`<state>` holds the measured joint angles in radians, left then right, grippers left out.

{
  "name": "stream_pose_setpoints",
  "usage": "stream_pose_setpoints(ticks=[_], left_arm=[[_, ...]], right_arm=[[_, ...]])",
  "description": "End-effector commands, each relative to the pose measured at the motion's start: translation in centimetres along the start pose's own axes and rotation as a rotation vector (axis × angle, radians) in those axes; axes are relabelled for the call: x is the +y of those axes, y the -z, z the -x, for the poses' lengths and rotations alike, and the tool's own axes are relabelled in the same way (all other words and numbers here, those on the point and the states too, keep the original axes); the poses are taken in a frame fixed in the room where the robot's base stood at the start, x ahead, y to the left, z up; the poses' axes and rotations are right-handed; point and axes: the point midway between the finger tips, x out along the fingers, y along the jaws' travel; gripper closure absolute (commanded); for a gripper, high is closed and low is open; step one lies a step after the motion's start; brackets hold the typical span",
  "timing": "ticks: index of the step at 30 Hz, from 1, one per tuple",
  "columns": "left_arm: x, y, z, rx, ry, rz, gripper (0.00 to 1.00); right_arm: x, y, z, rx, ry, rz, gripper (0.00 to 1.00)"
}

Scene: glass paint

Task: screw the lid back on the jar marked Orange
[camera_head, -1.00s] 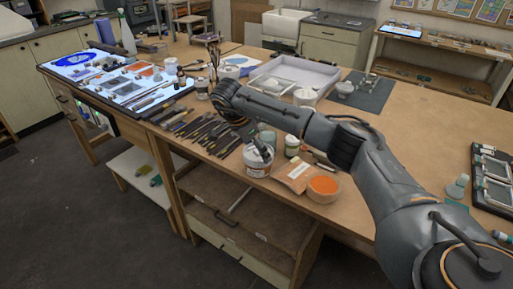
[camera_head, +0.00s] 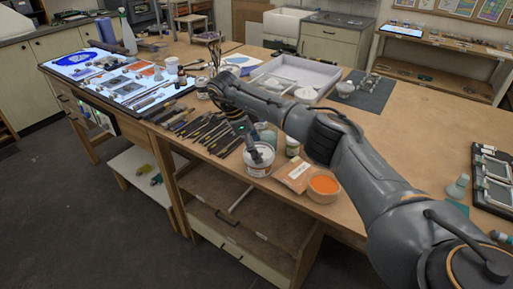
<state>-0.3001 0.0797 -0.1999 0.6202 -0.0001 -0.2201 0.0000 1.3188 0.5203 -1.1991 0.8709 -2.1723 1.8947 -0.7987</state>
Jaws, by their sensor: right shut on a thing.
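A white jar with a reddish label (camera_head: 259,168) stands near the front edge of the workbench; its lettering is too small to read. My right gripper (camera_head: 252,149) points down at the top of this jar, with its fingers at the rim. It is shut on what appears to be the lid, which the fingers mostly hide. I cannot tell whether the lid sits level on the jar or how far it is turned. My left gripper is not in view.
An orange packet (camera_head: 294,175) and a bowl of orange powder (camera_head: 324,184) stand right of the jar. A small jar (camera_head: 292,146) is behind them. Several tools (camera_head: 205,132) lie to the left. A white tray (camera_head: 318,72) stands farther back.

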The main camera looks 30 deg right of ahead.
Motion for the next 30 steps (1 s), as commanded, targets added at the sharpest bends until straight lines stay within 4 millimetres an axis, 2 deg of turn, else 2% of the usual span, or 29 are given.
stream_pose_setpoints(ticks=[2, 7, 15, 25, 26, 27, 30], left_arm=[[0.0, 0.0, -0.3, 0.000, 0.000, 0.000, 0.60], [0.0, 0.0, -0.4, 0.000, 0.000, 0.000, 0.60], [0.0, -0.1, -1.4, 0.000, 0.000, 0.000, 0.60], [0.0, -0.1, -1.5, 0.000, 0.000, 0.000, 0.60], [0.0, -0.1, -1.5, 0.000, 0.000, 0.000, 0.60], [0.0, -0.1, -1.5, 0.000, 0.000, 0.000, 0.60], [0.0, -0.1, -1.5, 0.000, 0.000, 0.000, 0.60]], right_arm=[[-0.1, -0.1, -0.2, 0.002, -0.042, -0.093, 0.34], [-0.1, -0.1, -0.2, 0.001, -0.063, -0.148, 0.34], [-0.3, 0.0, -0.3, 0.002, -0.153, -0.367, 0.34], [-0.3, 0.0, -0.1, 0.001, -0.169, -0.405, 0.34], [-0.3, 0.0, -0.1, 0.001, -0.169, -0.405, 0.11], [-0.3, 0.0, -0.1, 0.001, -0.169, -0.405, 0.03], [-0.3, 0.1, -0.1, 0.001, -0.168, -0.405, 0.00]])
